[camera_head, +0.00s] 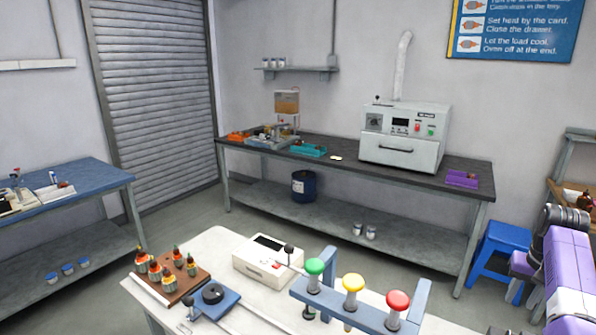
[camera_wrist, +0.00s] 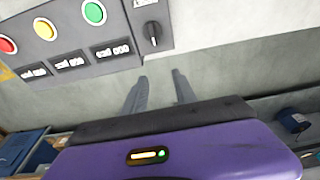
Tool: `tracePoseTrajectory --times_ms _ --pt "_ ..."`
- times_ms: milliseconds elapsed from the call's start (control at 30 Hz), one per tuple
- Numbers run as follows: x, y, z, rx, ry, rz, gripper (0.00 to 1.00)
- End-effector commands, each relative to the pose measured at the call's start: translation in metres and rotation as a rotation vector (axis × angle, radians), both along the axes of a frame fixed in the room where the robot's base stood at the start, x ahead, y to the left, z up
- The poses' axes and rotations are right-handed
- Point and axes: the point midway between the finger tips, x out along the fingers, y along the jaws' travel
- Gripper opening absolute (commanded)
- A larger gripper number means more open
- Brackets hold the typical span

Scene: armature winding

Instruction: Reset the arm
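My purple arm (camera_head: 572,275) shows at the right edge of the head view; its gripper end is not visible there. In the wrist view my gripper (camera_wrist: 160,80) shows two grey fingers apart, with nothing between them. The gripper is open. Behind the fingers is a pale wall or panel face. A grey box with red, yellow and green round buttons (camera_wrist: 95,13) and small displays is at the top left of the wrist view. A black knob (camera_wrist: 152,33) is on a panel to its right. I cannot tell how far the fingers are from these.
A white table (camera_head: 205,245) in front holds a wooden block of armatures (camera_head: 190,275), a meter box (camera_head: 268,262) and a blue stand with green, yellow and red knobs (camera_head: 353,285). The back bench (camera_head: 340,160) holds an oven (camera_head: 403,135). A blue stool (camera_head: 500,250) stands right. Floor between benches is clear.

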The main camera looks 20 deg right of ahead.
Motion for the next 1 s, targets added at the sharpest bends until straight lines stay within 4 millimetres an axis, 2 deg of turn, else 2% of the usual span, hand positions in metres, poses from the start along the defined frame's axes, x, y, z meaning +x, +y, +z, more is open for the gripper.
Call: tracePoseTrajectory --times_ms 33,100,200,333,433,567,733,867,1000 --pt "0.012 -0.014 0.015 -0.064 -0.059 -0.003 0.34" --pt "0.025 -0.032 0.029 -0.154 -0.139 -0.006 0.34" --pt "0.039 -0.045 0.033 -0.271 -0.239 -0.003 0.34" --pt "0.053 -0.043 0.026 -0.410 -0.357 0.018 0.34" --pt "0.061 -0.028 0.017 -0.501 -0.439 0.045 0.34" --pt "0.064 0.004 0.001 -0.605 -0.543 0.090 0.34" --pt "0.056 0.063 -0.016 -0.710 -0.671 0.158 0.34" --pt "0.041 0.112 -0.026 -0.766 -0.760 0.210 0.34" --pt "0.018 0.169 -0.032 -0.807 -0.852 0.268 0.34"
